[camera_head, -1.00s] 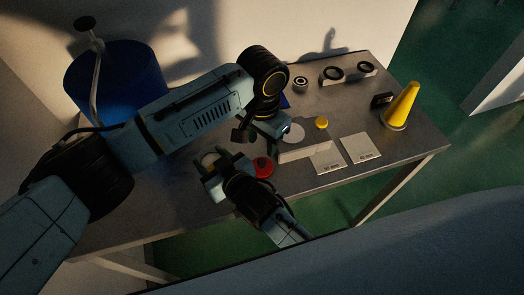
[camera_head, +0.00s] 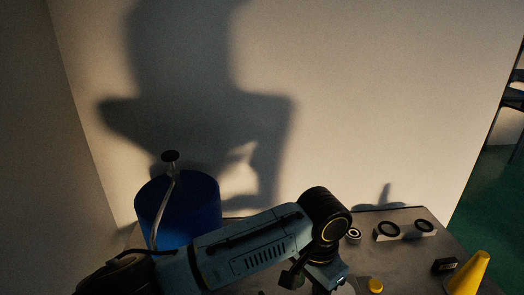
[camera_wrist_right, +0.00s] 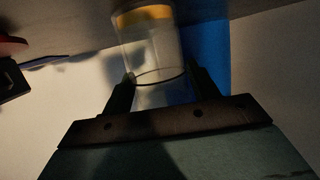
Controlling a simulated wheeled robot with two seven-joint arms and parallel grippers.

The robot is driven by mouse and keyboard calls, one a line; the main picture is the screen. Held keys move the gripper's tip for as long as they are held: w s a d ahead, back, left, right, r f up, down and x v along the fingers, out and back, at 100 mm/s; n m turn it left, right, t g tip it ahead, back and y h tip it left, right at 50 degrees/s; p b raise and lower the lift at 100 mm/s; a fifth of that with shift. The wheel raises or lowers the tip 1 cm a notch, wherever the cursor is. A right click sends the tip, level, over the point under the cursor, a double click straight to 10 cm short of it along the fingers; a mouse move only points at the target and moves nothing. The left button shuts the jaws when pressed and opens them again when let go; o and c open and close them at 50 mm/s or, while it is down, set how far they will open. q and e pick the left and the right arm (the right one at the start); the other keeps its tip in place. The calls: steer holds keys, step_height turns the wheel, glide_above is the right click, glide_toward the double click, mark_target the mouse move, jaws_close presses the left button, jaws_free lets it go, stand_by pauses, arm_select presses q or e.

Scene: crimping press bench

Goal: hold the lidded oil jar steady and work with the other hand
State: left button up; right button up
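The lidded oil jar (camera_wrist_right: 152,45) is a clear cylinder with a yellow-orange band near the picture's top. It shows in the right wrist view between the two fingers of my right gripper (camera_wrist_right: 160,84). The fingers touch its sides. Whether it rests on the bench cannot be told. My right gripper and the jar are outside the head view. My left gripper (camera_head: 312,276) hangs over the bench at the bottom of the head view. Its fingertips are cut off by the frame edge, so its opening cannot be judged.
A blue bin (camera_head: 180,205) stands at the back left. On the bench (camera_head: 405,215) are a holder with black rings (camera_head: 405,230), a small ring (camera_head: 354,234), a yellow cap (camera_head: 375,286), a black block (camera_head: 444,265) and a yellow cone (camera_head: 470,274). A red object (camera_wrist_right: 11,46) shows in the wrist view.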

steer(key=shift+r, duration=0.1)
steer(key=shift+r+p, duration=0.7)
steer(key=shift+p, duration=0.25)
steer(key=o, duration=0.6)
